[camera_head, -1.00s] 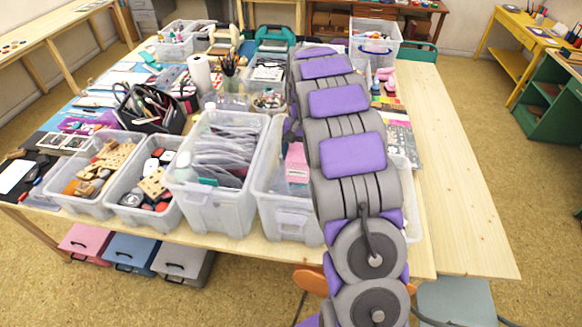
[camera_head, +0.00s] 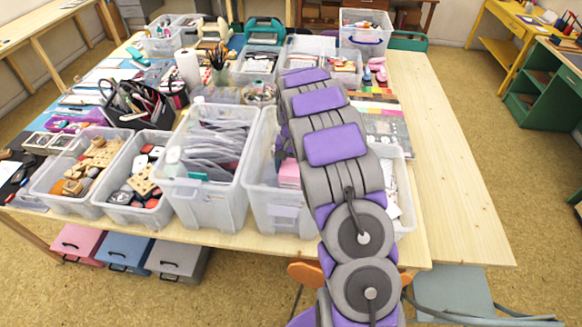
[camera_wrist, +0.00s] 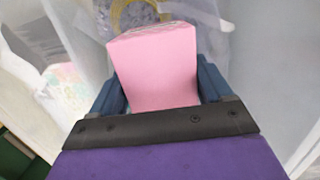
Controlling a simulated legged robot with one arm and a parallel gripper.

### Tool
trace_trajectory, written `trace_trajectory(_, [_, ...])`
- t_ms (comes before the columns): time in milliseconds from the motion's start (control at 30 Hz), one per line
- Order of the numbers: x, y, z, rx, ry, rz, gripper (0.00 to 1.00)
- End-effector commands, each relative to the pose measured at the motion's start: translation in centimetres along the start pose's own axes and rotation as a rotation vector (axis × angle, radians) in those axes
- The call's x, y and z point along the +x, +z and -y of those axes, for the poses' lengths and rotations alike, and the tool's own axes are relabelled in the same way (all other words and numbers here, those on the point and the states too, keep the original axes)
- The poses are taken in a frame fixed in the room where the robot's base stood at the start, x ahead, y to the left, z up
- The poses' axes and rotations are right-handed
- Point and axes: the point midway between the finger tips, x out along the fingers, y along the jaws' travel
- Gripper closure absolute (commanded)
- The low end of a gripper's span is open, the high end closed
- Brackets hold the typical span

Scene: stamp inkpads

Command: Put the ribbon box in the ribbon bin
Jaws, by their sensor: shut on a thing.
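The pink ribbon box (camera_wrist: 155,65) is between the two blue fingers of my gripper (camera_wrist: 160,85) in the wrist view. The gripper is shut on it. In the head view the pink box (camera_head: 288,174) shows beside my arm, at the mouth of a clear plastic bin (camera_head: 283,214), and it looks partly inside. My arm hides the gripper and the bin's right part there. In the wrist view, pale translucent walls surround the box, and a yellow ring-shaped thing (camera_wrist: 132,14) lies beyond it. I cannot read a label on the bin.
A clear bin of grey packets (camera_head: 203,195) stands directly left of this bin. Bins of wooden blocks (camera_head: 75,190) and stamps (camera_head: 135,205) stand further left. Another clear bin (camera_head: 404,200) is right of my arm. The table's right side (camera_head: 445,190) is bare.

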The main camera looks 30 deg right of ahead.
Motion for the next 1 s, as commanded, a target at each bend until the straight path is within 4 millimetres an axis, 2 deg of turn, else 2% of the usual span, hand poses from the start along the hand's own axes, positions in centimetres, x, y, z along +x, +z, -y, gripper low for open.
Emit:
trace_trajectory(133, [0.0, 0.0, 0.0, 0.000, 0.000, 0.000, 0.64])
trace_trajectory(167, [0.0, 0.0, 0.0, 0.000, 0.000, 0.000, 0.19])
trace_trajectory(367, [0.0, 0.0, 0.1, 0.000, 0.001, -0.001, 0.00])
trace_trajectory(600, [-0.1, 0.0, 0.0, 0.000, 0.000, -0.001, 0.00])
trace_trajectory(700, [-0.7, -0.1, 0.1, -0.001, 0.000, -0.002, 0.00])
trace_trajectory(867, [-3.2, 0.0, 0.1, -0.001, -0.001, -0.003, 0.00])
trace_trajectory(1000, [-6.2, 0.0, 0.1, -0.001, -0.002, -0.004, 0.00])
